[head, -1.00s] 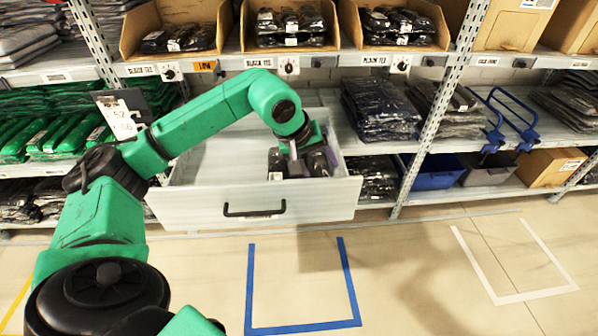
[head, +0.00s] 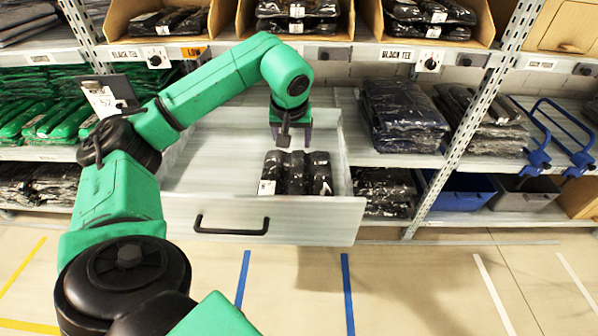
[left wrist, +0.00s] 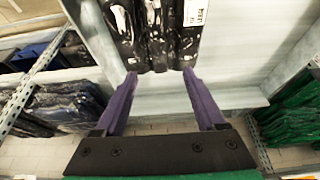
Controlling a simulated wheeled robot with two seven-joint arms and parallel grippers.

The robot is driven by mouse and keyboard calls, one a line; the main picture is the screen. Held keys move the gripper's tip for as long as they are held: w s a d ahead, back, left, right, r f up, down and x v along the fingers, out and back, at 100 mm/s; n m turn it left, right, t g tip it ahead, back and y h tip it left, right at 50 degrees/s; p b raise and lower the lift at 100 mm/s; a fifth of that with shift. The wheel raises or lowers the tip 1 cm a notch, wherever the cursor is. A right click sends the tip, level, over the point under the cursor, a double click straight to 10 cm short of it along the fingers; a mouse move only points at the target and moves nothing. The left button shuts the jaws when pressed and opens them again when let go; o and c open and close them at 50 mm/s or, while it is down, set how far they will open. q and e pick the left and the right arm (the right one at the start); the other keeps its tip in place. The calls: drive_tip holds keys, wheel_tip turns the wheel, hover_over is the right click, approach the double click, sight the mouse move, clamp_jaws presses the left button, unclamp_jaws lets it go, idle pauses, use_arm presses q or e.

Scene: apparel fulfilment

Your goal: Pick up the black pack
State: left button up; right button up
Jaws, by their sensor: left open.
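Several black packs in clear wrap (head: 296,173) lie side by side in the open white drawer (head: 330,220), near its front right part. They also show at the top of the left wrist view (left wrist: 150,30), with a white label on one. My left gripper (head: 291,140) is above the drawer, just behind and over the packs. Its two purple fingers (left wrist: 160,78) are spread apart with nothing held between them. The fingertips point toward the near ends of the packs in the wrist view; I cannot tell whether they touch. My right gripper is not in view.
The drawer's left half (head: 215,165) is bare. Cardboard bins (head: 300,22) of black packs stand on the shelf above. Green packs (head: 40,118) are at left.

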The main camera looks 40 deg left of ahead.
sight(296, 177)
use_arm(q)
drive_tip(key=b+x, duration=0.1)
drive_tip(key=x, duration=0.5)
drive_tip(key=d+b+x, duration=0.1)
drive_tip(key=b+x, duration=0.1)
drive_tip(key=x, duration=0.4)
drive_tip(key=s+b+x, duration=0.1)
drive_tip(key=b+x, duration=0.1)
drive_tip(key=x, duration=0.4)
drive_tip(key=shift+w+d+f, duration=0.1)
drive_tip(key=shift+d+f, duration=0.15)
drive_tip(key=shift+f, duration=0.3)
drive_tip(key=shift+r, duration=0.1)
drive_tip(key=shift+c, duration=0.3)
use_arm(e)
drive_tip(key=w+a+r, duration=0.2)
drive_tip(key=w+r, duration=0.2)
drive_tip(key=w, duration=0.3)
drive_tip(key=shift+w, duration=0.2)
use_arm(q)
clamp_jaws()
drive_tip(key=shift+r, duration=0.6)
wheel_tip(296, 177, up, 19)
drive_tip(key=p, duration=0.4)
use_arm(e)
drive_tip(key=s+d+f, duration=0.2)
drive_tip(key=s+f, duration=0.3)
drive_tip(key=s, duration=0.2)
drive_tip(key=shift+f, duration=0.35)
